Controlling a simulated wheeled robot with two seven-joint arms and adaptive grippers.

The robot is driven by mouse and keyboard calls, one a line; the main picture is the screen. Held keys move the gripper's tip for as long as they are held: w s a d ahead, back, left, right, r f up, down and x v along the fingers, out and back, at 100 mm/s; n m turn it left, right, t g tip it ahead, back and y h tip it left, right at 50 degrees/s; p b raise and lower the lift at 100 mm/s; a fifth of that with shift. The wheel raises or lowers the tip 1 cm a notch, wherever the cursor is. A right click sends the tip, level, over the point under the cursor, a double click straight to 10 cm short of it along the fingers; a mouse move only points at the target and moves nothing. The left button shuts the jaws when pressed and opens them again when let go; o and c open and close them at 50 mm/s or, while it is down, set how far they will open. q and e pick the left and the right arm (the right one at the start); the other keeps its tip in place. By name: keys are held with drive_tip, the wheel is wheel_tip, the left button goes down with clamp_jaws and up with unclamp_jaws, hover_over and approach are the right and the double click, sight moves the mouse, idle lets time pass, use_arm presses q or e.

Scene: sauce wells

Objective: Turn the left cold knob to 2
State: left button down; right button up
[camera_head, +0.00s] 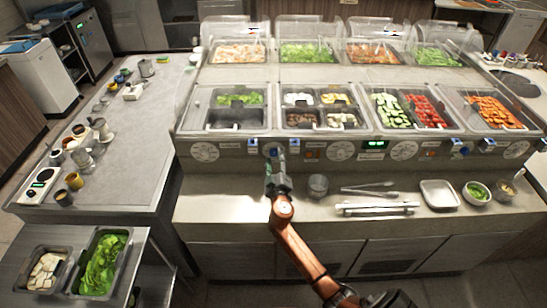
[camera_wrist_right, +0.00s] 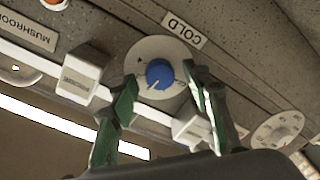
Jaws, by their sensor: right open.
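The left cold knob is a blue knob (camera_wrist_right: 160,73) on a round white dial plate (camera_wrist_right: 138,55), with an upside-down COLD label (camera_wrist_right: 184,29) beside it in the right wrist view. A pale pointer mark shows on the blue face; its exact setting is too small to read. In the head view the blue knob (camera_head: 272,151) is on the counter's front panel, just beyond my right gripper (camera_head: 278,165). My right gripper is open, its two green fingers on either side of the knob in the wrist view. Whether they touch it, I cannot tell. My left gripper is not in view.
A large white dial (camera_head: 204,152) is left of the knob on the panel, with another dial (camera_head: 340,151) to its right. Below, a glass cup (camera_head: 318,185), tongs (camera_head: 368,187) and a white tray (camera_head: 439,194) stand on the ledge. Food wells (camera_head: 237,117) lie above.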

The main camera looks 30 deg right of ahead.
drive_tip(key=shift+w+d, duration=0.2)
drive_tip(key=shift+w, duration=0.15)
drive_tip(key=shift+c, duration=0.3)
drive_tip(key=shift+a, duration=0.1)
drive_tip(key=c, duration=1.1)
drive_tip(key=shift+n, duration=0.9)
drive_tip(key=o, duration=1.2)
drive_tip(key=shift+c, duration=0.2)
drive_tip(key=shift+r, duration=0.1)
